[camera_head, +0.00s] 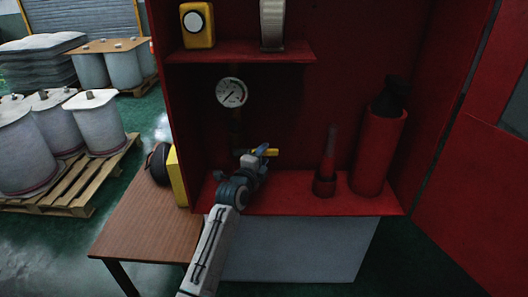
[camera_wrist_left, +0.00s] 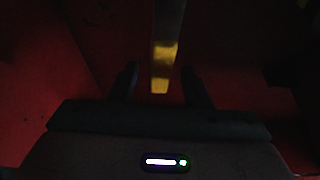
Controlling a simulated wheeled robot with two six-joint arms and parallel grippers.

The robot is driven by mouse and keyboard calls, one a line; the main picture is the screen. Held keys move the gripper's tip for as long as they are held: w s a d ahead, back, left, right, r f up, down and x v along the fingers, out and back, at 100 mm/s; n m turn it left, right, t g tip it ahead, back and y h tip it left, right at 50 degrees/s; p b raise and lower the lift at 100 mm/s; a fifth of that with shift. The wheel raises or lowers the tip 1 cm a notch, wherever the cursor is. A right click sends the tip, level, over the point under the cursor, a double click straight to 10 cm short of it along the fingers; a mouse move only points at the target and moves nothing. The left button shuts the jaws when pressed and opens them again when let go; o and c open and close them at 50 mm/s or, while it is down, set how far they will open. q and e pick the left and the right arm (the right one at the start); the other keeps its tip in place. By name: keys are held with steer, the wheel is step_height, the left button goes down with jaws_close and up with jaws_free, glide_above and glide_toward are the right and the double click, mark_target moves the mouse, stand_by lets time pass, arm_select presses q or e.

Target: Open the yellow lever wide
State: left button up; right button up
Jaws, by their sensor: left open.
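The yellow lever (camera_head: 266,152) is inside the red cabinet, below the gauge, and points to the right in the head view. In the left wrist view the yellow lever (camera_wrist_left: 163,70) stands between the two dark fingers. My left gripper (camera_head: 262,152) is at the lever, with its fingers beside it. In the left wrist view my left gripper (camera_wrist_left: 161,82) is open, with a visible gap on each side of the lever. The lever's mount on the pipe is partly hidden by my left arm. My right gripper is not in view.
A shelf (camera_head: 240,57) overhangs above. A wooden table (camera_head: 150,222) is at left.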

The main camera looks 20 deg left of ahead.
arm_select(q)
steer(key=shift+w, duration=0.45)
jaws_close()
